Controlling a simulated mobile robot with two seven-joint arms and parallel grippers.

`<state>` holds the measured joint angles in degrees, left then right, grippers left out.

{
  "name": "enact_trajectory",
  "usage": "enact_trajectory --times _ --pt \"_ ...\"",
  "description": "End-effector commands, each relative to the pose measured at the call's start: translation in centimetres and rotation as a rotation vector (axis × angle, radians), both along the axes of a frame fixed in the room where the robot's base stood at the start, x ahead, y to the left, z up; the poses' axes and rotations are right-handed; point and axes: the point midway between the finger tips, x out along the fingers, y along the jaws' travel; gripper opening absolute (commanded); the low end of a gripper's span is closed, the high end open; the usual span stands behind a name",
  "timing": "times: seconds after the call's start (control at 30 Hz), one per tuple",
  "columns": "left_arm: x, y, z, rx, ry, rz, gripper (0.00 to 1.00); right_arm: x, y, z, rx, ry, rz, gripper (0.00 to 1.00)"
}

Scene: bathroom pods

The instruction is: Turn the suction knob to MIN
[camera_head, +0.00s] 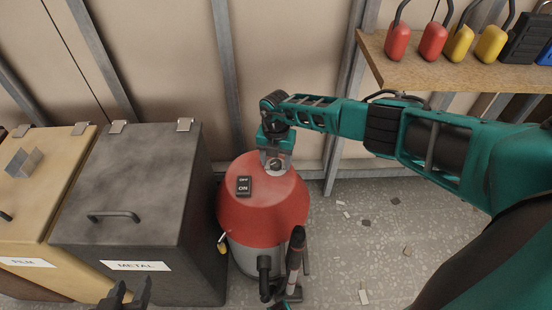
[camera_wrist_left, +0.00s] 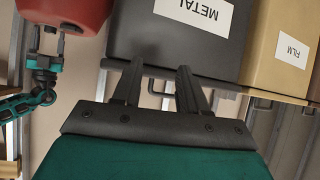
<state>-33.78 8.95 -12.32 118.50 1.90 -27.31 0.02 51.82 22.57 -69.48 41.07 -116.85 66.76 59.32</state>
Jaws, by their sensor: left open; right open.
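The red-topped vacuum (camera_head: 262,205) stands on the floor in the middle of the head view, with an OFF/ON switch (camera_head: 243,186) on its lid. My right gripper (camera_head: 276,165) points down at the back of the lid, its open fingers on either side of a small round knob (camera_head: 277,167). The knob is mostly covered, and I cannot read its marks or tell whether the fingers touch it. The left wrist view shows the right gripper (camera_wrist_left: 46,42) against the red lid (camera_wrist_left: 75,12). My left gripper (camera_head: 125,295) is open and empty before the METAL bin; its fingers also show in the wrist view (camera_wrist_left: 159,68).
A dark METAL bin (camera_head: 135,175) stands left of the vacuum, with a tan FILM bin (camera_head: 40,190) beyond it. A shelf (camera_head: 450,68) with red and yellow padlocks hangs at upper right. The vacuum's hose and nozzle (camera_head: 295,260) stand in front. Scraps lie on the floor at right.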

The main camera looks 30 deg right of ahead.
Motion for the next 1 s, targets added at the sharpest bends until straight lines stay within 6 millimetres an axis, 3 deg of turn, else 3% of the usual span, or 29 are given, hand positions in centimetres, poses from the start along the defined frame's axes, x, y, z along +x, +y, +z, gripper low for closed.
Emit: enact_trajectory --times 0.4,0.6,0.77,1.0 --pt "-0.1 0.1 3.6 0.001 -0.002 0.001 0.43 0.1 -0.1 8.2 0.000 -0.003 0.001 0.61" --pt "-0.5 0.5 3.3 0.007 0.007 0.012 0.43 0.1 -0.1 11.4 -0.001 -0.002 -0.001 0.61" --pt "-0.8 0.6 3.1 0.006 0.013 0.021 0.43 0.0 0.0 12.6 0.000 -0.001 0.000 0.61" --pt "-0.7 0.8 3.0 0.008 0.010 0.025 0.43 0.0 0.0 12.8 -0.001 -0.001 0.000 0.61"
